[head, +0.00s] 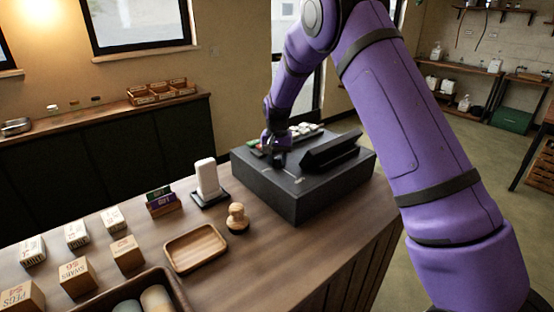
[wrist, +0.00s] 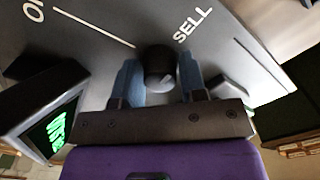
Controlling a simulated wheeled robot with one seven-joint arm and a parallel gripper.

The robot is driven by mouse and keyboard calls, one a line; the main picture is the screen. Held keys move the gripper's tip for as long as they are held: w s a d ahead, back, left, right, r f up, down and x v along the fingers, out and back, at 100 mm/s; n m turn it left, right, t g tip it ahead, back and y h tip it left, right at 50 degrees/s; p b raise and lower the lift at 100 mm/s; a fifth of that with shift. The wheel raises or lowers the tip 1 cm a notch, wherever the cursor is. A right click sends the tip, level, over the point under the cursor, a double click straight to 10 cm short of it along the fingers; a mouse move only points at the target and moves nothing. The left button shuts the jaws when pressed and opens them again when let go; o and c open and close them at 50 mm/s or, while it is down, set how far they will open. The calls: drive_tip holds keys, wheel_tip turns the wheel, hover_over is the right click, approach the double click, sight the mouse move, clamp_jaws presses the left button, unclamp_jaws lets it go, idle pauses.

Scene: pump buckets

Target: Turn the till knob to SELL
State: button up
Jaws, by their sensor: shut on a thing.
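The dark till (head: 318,196) stands on the wooden counter. My gripper (head: 276,150) points down onto its top, left of the raised dark display. In the wrist view, the round black knob (wrist: 158,66) sits between the two bluish fingers of my gripper (wrist: 160,76), which are shut on its sides. The white SELL label (wrist: 193,25) is printed up and right of the knob. Another label, partly cut off and starting with O, is at the upper left. I cannot tell clearly which way the knob points. The knob is hidden in the head view.
A green-lit screen (wrist: 52,128) is close on the left in the wrist view. On the counter left of the till are a white device on a stand (head: 208,180), a wooden stamp (head: 237,218), an empty wooden tray (head: 195,247) and several labelled blocks.

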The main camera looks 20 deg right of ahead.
sight(277, 157)
drive_tip(key=o, duration=0.9)
drive_tip(key=shift+r, duration=0.1)
wheel_tip(277, 157, up, 11)
drive_tip(key=shift+f, duration=0.15)
drive_tip(key=s+d+r+n+t, duration=0.1)
drive_tip(key=s+d+r, duration=0.1)
drive_tip(key=s+r, duration=0.7)
drive_tip(key=s+d+r+n+t, duration=0.1)
drive_tip(key=s+d+r, duration=0.2)
drive_tip(key=s+r, duration=0.65)
drive_tip(key=s+n+t, duration=0.1)
drive_tip(key=s, duration=0.8)
drive_tip(key=s+d+f+t, duration=0.1)
drive_tip(key=s, duration=0.7)
drive_tip(key=s+f+n+t, duration=0.1)
drive_tip(key=s, duration=0.8)
drive_tip(key=shift+s+d+n, duration=0.3)
drive_tip(key=shift+s+d, duration=0.05)
drive_tip(key=shift+d, duration=0.05)
